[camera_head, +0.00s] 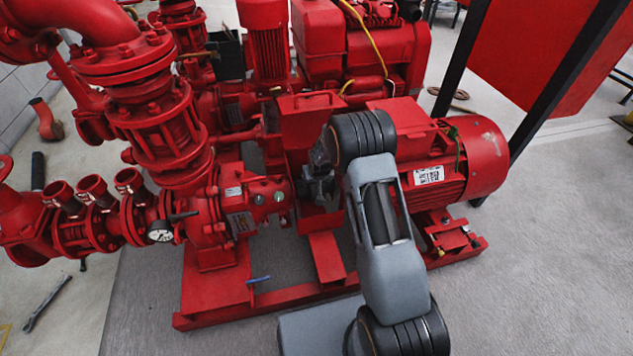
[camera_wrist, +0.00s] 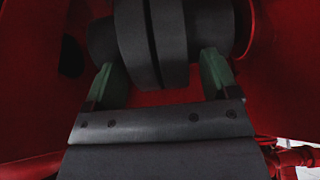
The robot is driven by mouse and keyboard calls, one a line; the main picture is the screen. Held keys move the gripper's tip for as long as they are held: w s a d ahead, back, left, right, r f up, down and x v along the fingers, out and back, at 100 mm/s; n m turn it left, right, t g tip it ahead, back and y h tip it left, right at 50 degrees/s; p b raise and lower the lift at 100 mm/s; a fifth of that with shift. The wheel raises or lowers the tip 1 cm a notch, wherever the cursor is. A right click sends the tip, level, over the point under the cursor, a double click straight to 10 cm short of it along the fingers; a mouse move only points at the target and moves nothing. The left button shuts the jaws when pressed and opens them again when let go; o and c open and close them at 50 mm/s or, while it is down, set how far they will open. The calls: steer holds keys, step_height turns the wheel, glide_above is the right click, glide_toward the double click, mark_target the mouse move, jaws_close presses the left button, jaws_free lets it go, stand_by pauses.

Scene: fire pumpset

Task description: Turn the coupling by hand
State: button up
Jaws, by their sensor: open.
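The coupling (camera_wrist: 152,40) is a dark grey, thick ringed cylinder at the top of the wrist view. It sits inside a red housing, between the pump and the motor. My gripper (camera_wrist: 160,68) is open, with one greenish finger at the left and one at the right of the coupling's wide middle rings. I cannot tell whether the fingers touch it. In the head view my gripper (camera_head: 320,172) reaches into the opening of the red guard (camera_head: 305,120). The coupling is hidden there behind my gripper and arm.
The red motor (camera_head: 465,160) stands right of the guard, the red pump (camera_head: 225,205) left of it. Red walls close in around my gripper in the wrist view. A red base frame (camera_head: 215,318) runs below. Open grey floor lies at the right.

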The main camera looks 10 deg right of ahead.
steer(key=shift+f, duration=0.1)
steer(key=c, duration=0.9)
steer(key=shift+f+b, duration=0.1)
steer(key=shift+b, duration=0.2)
steer(key=s+t+b, duration=0.1)
steer(key=t+b, duration=0.1)
steer(key=f+t+b, duration=0.1)
steer(key=t+b, duration=0.1)
steer(key=b, duration=0.1)
steer(key=shift+s+f, duration=0.1)
steer(key=shift+s, duration=0.25)
steer(key=t+b, duration=0.1)
steer(key=b, duration=0.1)
steer(key=s+f+t+b, duration=0.1)
steer(key=t, duration=0.1)
steer(key=shift+s+b, duration=0.1)
steer(key=shift+b, duration=0.25)
steer(key=shift+s+f+t+b, duration=0.2)
steer(key=shift+f+t, duration=0.2)
steer(key=shift+t, duration=0.5)
steer(key=shift+s+f+t+b, duration=0.2)
steer(key=shift+f+t, duration=0.15)
steer(key=shift+t, duration=0.55)
steer(key=shift+s+f+t, duration=0.1)
steer(key=shift+f+t, duration=0.25)
steer(key=shift+t, duration=0.4)
steer(key=shift+f+t, duration=0.3)
steer(key=shift+t, duration=0.45)
steer(key=shift+f+t, duration=0.1)
steer(key=shift+t, duration=0.2)
